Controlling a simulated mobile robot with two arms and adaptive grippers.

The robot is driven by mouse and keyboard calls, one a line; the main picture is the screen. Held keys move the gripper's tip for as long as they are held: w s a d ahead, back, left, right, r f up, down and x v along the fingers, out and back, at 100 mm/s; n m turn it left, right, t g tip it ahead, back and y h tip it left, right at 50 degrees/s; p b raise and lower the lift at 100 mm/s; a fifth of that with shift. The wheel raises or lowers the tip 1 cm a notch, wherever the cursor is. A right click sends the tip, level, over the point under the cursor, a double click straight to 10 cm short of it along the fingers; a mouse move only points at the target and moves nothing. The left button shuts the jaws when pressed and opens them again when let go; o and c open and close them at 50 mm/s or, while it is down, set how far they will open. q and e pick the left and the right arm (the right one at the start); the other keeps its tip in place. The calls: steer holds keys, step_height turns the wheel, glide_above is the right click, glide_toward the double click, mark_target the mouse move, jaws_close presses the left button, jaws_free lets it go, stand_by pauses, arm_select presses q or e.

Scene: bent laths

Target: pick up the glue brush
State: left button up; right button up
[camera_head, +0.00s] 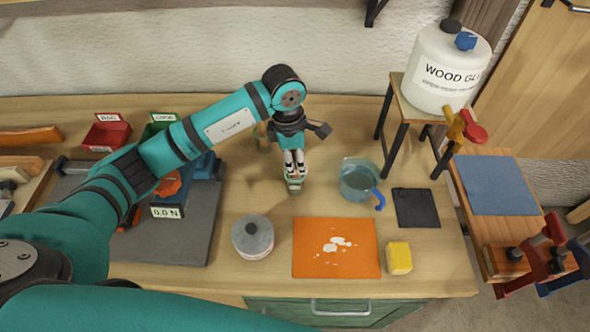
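My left gripper (294,178) points down over the middle of the workbench, its fingers close together. A small pale, greenish thing (294,185) shows right at the fingertips. It is too small and covered to tell whether it is the glue brush or whether the fingers grip it. No other clear glue brush shows. A small tan thing (262,137) stands behind the gripper, partly hidden by the arm. My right gripper is out of view.
Near the gripper are a lidded round pot (253,237), an orange mat (336,262) with white blobs, a yellow sponge (399,258), a jug (358,182) and a dark pad (416,208). A wood glue canister (443,68) stands on a stand. The bench around the fingertips is mostly bare.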

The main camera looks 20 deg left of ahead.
arm_select(q)
jaws_close()
step_height(320, 180, up, 9)
steer(key=b, duration=0.3)
steer(key=shift+r, duration=0.55)
